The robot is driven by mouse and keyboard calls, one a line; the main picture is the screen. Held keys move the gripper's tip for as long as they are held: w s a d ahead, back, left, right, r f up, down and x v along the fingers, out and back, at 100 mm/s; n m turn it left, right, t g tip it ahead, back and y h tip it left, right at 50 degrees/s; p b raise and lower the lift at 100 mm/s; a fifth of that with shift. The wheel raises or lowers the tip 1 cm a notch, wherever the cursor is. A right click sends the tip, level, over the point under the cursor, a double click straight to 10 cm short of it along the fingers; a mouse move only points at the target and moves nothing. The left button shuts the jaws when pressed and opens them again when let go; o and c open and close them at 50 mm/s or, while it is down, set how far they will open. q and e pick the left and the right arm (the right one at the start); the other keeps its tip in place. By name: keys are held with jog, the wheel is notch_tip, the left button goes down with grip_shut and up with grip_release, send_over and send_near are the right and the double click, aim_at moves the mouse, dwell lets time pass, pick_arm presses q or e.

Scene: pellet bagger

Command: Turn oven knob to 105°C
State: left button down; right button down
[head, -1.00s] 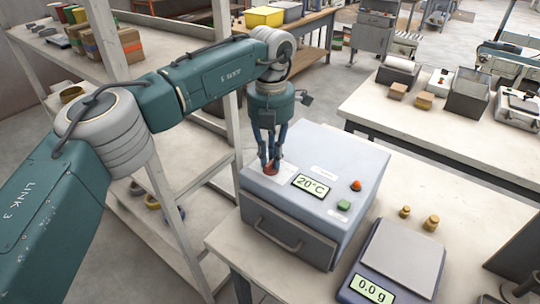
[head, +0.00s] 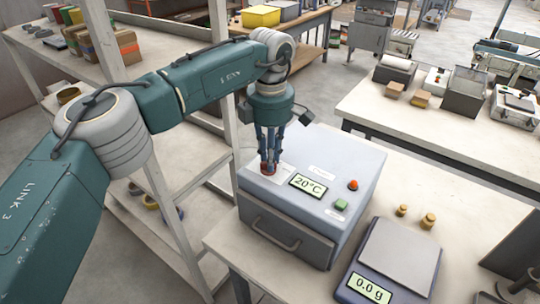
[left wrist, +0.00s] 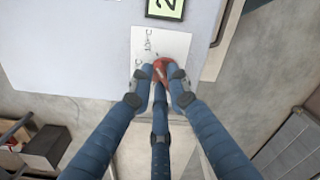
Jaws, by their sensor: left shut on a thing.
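The oven (head: 310,210) is a light grey-blue box on the table, with a drawer-like front and handle. Its display (head: 308,184) reads 20°C. The red knob (head: 268,169) sits on the oven's top over a white dial plate, and shows in the left wrist view (left wrist: 161,66) between the fingers. My left gripper (head: 268,163) points down onto the knob with its fingers closed around it. The dial plate (left wrist: 165,45) carries temperature marks, partly hidden and too small to read surely. My right gripper is not in view.
A red button (head: 353,185) and a green button (head: 341,204) sit on the oven's top. A scale (head: 395,260) reading 0.0 g stands to the right, with two small brass weights (head: 428,221) behind it. A shelf post (head: 222,60) rises close behind my left arm.

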pick_arm(q)
jog(key=shift+w+r+m, duration=0.1)
jog(key=shift+r+m, duration=0.05)
jog(key=shift+m, duration=0.75)
jog(key=c, duration=1.7)
grip_release()
jog(key=shift+o, duration=0.2)
notch_tip(320, 180, up, 12)
